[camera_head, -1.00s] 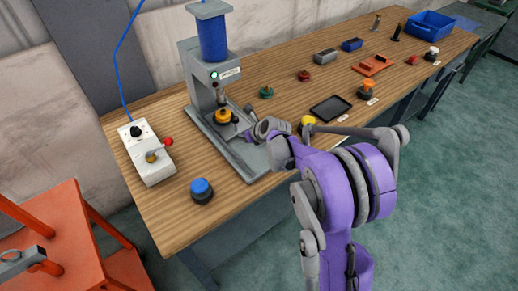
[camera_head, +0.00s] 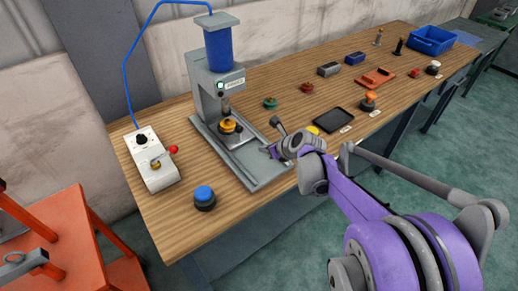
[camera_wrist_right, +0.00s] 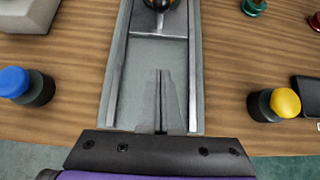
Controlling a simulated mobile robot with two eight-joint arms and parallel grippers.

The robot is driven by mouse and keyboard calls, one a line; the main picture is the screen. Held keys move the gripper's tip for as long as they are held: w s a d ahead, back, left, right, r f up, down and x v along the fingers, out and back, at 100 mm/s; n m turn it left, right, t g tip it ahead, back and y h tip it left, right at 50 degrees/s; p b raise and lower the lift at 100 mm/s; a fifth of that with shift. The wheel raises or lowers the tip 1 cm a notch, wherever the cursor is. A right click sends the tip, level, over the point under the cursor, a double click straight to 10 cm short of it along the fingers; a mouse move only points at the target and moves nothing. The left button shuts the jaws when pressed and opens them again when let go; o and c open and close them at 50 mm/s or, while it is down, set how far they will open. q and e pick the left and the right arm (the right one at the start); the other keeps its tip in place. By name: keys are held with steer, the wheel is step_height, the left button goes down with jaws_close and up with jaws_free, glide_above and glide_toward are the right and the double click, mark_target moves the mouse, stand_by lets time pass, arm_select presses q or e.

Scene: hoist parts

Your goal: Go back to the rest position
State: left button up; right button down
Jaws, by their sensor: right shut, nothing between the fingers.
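My right gripper (camera_head: 268,151) is shut and empty. It hovers over the front right part of the grey press base (camera_head: 262,178) in the head view. In the right wrist view the closed fingers (camera_wrist_right: 161,105) are together over the grey channel of the base (camera_wrist_right: 150,55). The press (camera_head: 208,75) with its blue cylinder stands behind, and a yellow-orange part (camera_head: 228,126) sits under its ram. My purple right arm comes in from the lower right.
A blue button (camera_head: 204,198) stands left of the base and a yellow button (camera_wrist_right: 285,102) right of it. A control box (camera_head: 152,160) with a lever is at the left end. A black tray (camera_head: 332,119) and several small parts lie farther right. An orange stand (camera_head: 90,245) is at lower left.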

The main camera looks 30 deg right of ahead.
steer(key=shift+s+r, duration=0.45)
steer(key=shift+s, duration=0.15)
steer(key=s+a+n+g, duration=0.3)
steer(key=s+a+n, duration=0.95)
steer(key=n, duration=0.55)
steer(key=s+a+f+n, duration=0.1)
steer(key=s+a+n, duration=0.1)
steer(key=s+n, duration=0.3)
steer(key=s+a+f+n+g+p, duration=0.1)
steer(key=s+n, duration=0.4)
steer(key=n, duration=0.7)
steer(key=shift+s+a+f+h, duration=0.4)
steer(key=shift+a+f, duration=0.2)
steer(key=shift+a, duration=0.25)
